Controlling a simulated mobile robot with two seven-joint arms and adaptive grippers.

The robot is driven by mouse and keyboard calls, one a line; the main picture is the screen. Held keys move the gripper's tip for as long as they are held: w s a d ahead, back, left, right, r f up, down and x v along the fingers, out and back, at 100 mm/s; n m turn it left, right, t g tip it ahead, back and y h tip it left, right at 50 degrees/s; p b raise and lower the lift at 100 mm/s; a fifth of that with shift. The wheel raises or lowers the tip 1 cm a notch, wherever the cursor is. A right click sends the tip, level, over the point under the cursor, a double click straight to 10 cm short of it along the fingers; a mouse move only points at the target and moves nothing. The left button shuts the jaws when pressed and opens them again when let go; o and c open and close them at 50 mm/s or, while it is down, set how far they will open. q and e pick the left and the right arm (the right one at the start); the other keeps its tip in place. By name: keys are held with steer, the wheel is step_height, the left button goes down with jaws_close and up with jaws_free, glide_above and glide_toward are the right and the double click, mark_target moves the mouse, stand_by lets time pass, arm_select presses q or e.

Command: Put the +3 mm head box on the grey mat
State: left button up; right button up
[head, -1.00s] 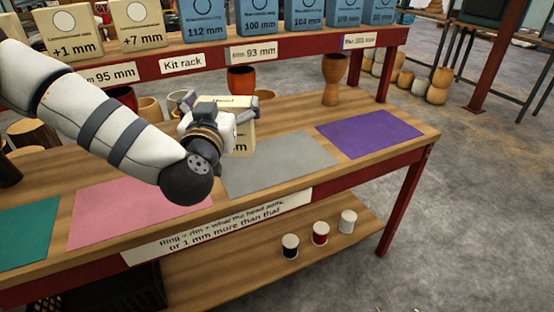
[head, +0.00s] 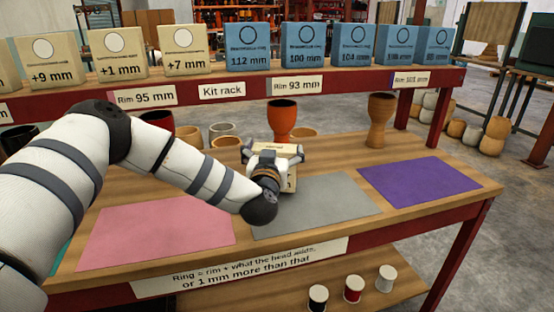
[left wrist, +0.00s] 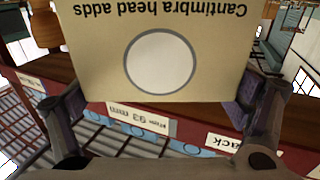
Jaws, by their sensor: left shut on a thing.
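My left gripper (head: 277,158) is shut on a cream head box (head: 291,180), with a finger on either side. In the left wrist view the cream box (left wrist: 160,60) shows a white circle and the upside-down words "Cantimbra head adds"; its number is out of view. In the head view my gripper hides most of the box. The box appears at the back left part of the grey mat (head: 335,208); whether it touches the mat I cannot tell. My right gripper is not in view.
A pink mat (head: 150,232) lies left of the grey one and a purple mat (head: 420,183) right. An orange-red drum (head: 282,118) and a brown goblet drum (head: 380,120) stand behind. The rack shelf above holds cream boxes (head: 118,52) and blue boxes (head: 300,46).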

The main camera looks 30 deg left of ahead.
arm_select(q)
step_height(320, 180, down, 2)
steer(key=shift+f, duration=0.1)
steer(key=shift+r, duration=0.25)
steer(key=o, duration=1.3)
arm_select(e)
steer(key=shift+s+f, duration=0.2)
arm_select(q)
steer(key=shift+s+d+r, duration=0.1)
steer(key=shift+s+d, duration=0.05)
steer(key=shift+s, duration=0.2)
steer(key=p+v, duration=0.1)
steer(key=v, duration=1)
steer(key=shift+s, duration=0.15)
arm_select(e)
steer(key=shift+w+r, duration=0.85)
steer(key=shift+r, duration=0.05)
